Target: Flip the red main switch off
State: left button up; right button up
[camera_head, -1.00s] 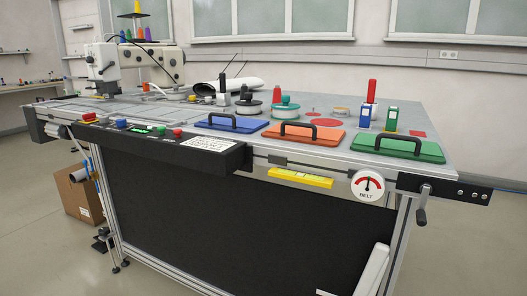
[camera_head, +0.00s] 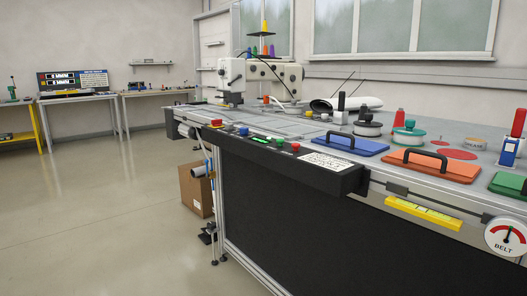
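A black control panel (camera_head: 262,152) runs along the front edge of the machine table. A small red part (camera_head: 216,122) sits at its left end; it may be the main switch, but it is too small to read its position. Further right on the panel are a blue knob (camera_head: 244,131), a small green display, a green button (camera_head: 279,142) and a round red button (camera_head: 295,147). Neither of my grippers is in view.
A white sewing machine head (camera_head: 231,75) stands on the table. Blue (camera_head: 345,145) and orange (camera_head: 430,166) handled plates lie to the right. A cardboard box (camera_head: 194,190) stands beside the table's left leg. The floor (camera_head: 100,215) at left is open.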

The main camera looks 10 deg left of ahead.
aim_at(216, 123)
jog(key=i+j+z, duration=0.1)
jog(key=j, duration=0.35)
jog(key=i+j+z, duration=0.1)
jog(key=i+j, duration=0.15)
jog(key=j, duration=0.2)
jog(key=i+j+z, duration=0.1)
jog(key=j, duration=0.4)
jog(key=i+j+z, duration=0.1)
jog(key=j, duration=0.35)
jog(key=i+j, duration=0.2)
jog(key=j, duration=0.3)
jog(key=i+j+z, duration=0.15)
jog(key=j, duration=0.35)
jog(key=j+z, duration=0.1)
jog(key=j, duration=0.4)
